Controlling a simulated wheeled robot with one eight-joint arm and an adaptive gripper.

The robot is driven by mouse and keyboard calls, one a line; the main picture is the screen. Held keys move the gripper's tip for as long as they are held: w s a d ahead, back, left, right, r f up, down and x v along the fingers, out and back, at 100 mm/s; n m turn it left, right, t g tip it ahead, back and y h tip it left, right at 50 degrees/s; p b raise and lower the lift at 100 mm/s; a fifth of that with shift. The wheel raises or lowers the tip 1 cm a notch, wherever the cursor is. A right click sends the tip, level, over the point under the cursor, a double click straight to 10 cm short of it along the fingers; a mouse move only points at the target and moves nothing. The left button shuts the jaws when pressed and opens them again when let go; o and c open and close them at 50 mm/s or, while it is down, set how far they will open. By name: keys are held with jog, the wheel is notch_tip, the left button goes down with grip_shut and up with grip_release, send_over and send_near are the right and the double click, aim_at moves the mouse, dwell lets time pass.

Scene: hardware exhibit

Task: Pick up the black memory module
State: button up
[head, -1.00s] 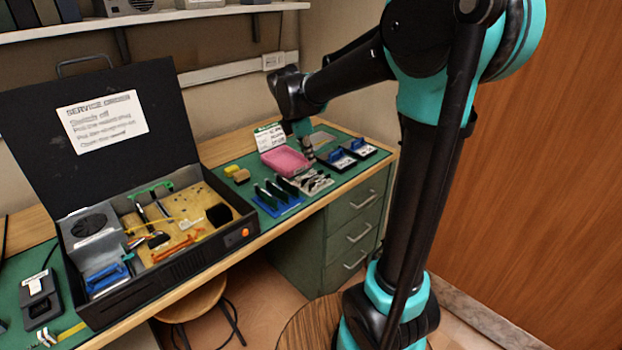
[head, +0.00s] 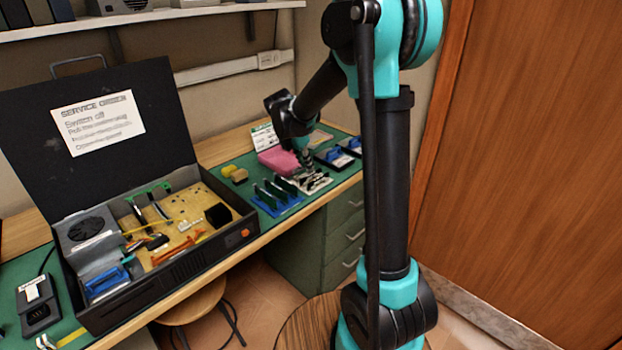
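I cannot single out the black memory module with certainty. Several dark, upright, card-like pieces (head: 270,192) stand in a blue rack (head: 283,210) on the green mat. Thin dark sticks (head: 138,212) also show on the tan board (head: 185,210) inside the open black case (head: 190,265). My gripper (head: 306,166) points down close above a light tray of small dark parts (head: 313,181), to the right of the rack and beside the pink block or bin (head: 277,161). Its fingers are small and dark, so their opening does not show. I see nothing clearly held.
The case's raised lid (head: 90,135) bears a service notice. Yellow blocks (head: 236,174) lie behind the rack. Blue-handled dark trays (head: 333,158) stand to the right of my gripper. A small dark device (head: 38,303) sits at the left. A round stool (head: 195,302) stands below the bench.

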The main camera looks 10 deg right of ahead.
aim_at(311, 177)
jog(key=shift+x, duration=2.95)
jog(key=shift+a, duration=0.1)
grip_shut()
